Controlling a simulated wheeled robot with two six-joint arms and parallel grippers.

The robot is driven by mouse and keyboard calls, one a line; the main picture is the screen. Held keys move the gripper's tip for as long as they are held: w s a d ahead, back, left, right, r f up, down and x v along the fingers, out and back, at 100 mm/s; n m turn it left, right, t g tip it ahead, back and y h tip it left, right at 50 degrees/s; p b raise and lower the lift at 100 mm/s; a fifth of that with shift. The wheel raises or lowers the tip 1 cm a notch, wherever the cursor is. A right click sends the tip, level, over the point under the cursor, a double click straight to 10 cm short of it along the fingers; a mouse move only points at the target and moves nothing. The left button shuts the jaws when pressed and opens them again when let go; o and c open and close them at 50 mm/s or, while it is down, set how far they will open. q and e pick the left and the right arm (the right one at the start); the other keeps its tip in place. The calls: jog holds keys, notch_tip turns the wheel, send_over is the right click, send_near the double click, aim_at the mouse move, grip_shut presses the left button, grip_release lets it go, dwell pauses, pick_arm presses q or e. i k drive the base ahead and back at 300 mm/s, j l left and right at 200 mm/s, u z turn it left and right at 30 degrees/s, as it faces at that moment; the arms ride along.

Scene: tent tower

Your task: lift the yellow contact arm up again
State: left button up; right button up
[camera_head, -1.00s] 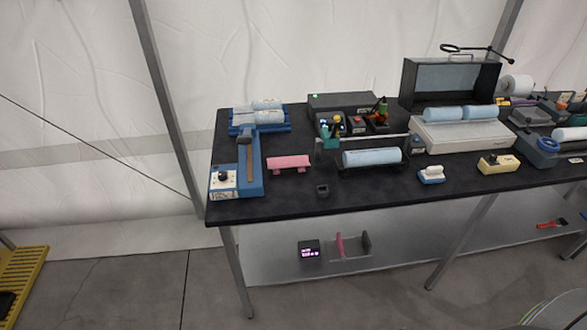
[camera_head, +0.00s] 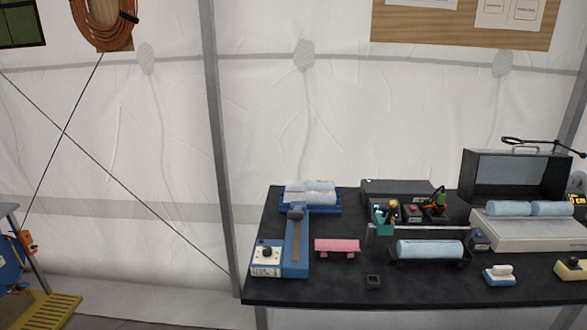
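I cannot pick out a yellow contact arm for certain in this view. A small yellow part (camera_head: 578,200) shows at the far right edge, beside the grey case, cut by the frame. A cream-yellow block (camera_head: 571,268) with a dark top sits at the right front of the table, partly cut off. Neither of my grippers is in view.
The dark table (camera_head: 330,290) holds a blue device (camera_head: 296,255) with a brown strip, a pink holder (camera_head: 337,247), a blue roll (camera_head: 430,249) and an open grey case (camera_head: 516,175). A yellow grating (camera_head: 50,310) lies at lower left.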

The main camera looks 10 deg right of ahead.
aim_at(390, 219)
jog(key=i+l, duration=0.1)
jog(key=l, duration=0.7)
jog(key=l+u, duration=0.1)
jog(key=l, duration=0.7)
jog(key=i, duration=0.05)
